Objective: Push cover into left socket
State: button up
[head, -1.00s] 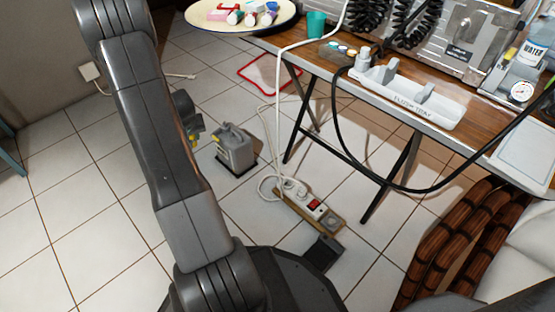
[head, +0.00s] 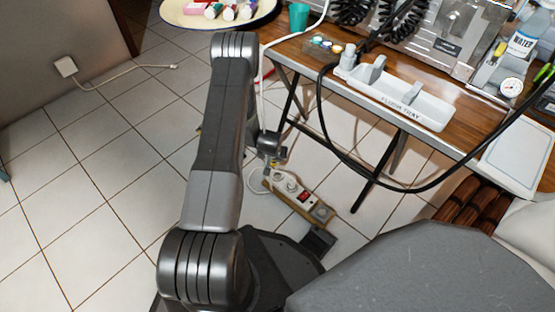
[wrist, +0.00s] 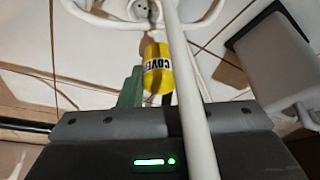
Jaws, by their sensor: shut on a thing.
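The yellow cover (wrist: 157,72), marked "COVER", is between the fingertips of my gripper (wrist: 152,92) in the wrist view. The gripper is shut on it; a green finger shows at its left, and a white cable partly hides the right side. In the head view my gripper (head: 269,158) hangs just left of the power strip (head: 318,211), over its left end. A round pale socket (wrist: 146,8) shows beyond the cover at the top of the wrist view. The cover is apart from it in the picture. I cannot tell the exact height gap.
A white cable (wrist: 185,90) crosses close in front of the wrist camera. A grey object with a dark edge (wrist: 268,60) stands at its right. The table (head: 455,155) with a hanging black hose (head: 345,165) is right of the arm. Open tiled floor lies left.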

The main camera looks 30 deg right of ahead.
jog(key=shift+s+d+f, duration=0.3)
jog(key=shift+s+d, duration=0.1)
jog(key=shift+s, duration=0.1)
jog(key=f+b, duration=0.2)
jog(key=f, duration=0.1)
jog(key=f+b, duration=0.2)
jog(key=f, duration=0.1)
jog(key=shift+s+d+f+b, duration=0.1)
jog(key=shift+s+f+b, duration=0.1)
jog(key=shift+b, duration=0.15)
jog(key=shift+f, duration=0.9)
dwell(1.1)
jog(key=o, duration=1.1)
jog(key=shift+r, duration=0.1)
